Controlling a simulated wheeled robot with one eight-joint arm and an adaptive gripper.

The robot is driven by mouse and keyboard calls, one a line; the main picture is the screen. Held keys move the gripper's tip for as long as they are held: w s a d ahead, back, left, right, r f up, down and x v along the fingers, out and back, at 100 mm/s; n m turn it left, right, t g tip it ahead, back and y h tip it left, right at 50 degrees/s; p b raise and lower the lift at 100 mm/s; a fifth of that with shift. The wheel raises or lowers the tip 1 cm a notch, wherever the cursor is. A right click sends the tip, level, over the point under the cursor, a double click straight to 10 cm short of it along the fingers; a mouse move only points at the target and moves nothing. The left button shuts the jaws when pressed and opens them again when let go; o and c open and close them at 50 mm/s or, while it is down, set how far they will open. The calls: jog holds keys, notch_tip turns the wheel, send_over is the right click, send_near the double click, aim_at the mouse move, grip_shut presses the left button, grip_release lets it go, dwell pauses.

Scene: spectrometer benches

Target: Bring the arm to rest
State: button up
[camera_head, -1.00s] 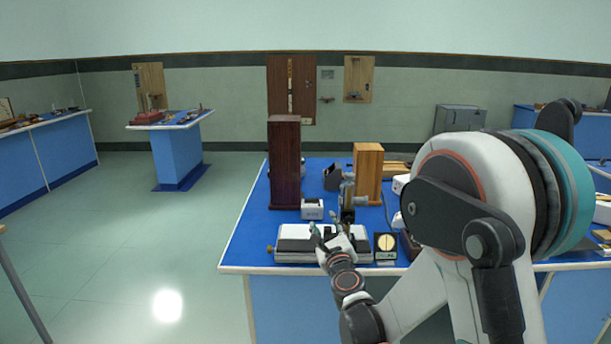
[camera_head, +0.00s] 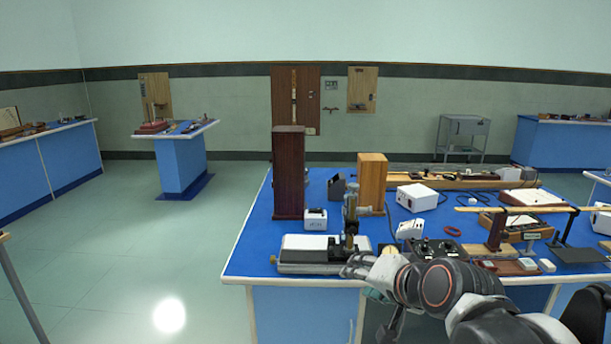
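My gripper (camera_head: 358,272) is at the front edge of the blue-topped bench (camera_head: 255,235), just right of a long grey-and-white instrument (camera_head: 310,253). My wrist and forearm stretch from it to the lower right. The fingers are small and partly hidden by my wrist, so I cannot tell whether they are open or shut. I see nothing clearly held. A metal upright device (camera_head: 350,215) stands just behind the gripper.
A dark wooden column (camera_head: 288,172) and a lighter wooden block (camera_head: 372,183) stand on the bench. White boxes (camera_head: 416,197), a long wooden rail (camera_head: 450,181) and a stand with a horizontal bar (camera_head: 515,209) fill its right side. Open floor (camera_head: 120,250) lies to the left.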

jog(key=s+d+f+n+g+h, duration=0.1)
jog(key=s+d+f+n, duration=0.1)
jog(key=s, duration=0.5)
jog(key=s+d+f+n+g+h, duration=0.2)
jog(key=s+d+f+n, duration=0.1)
jog(key=s+d, duration=0.3)
jog(key=shift+s+d+f+n+g+h, duration=0.3)
jog(key=shift+s+n, duration=0.2)
jog(key=shift+s, duration=0.7)
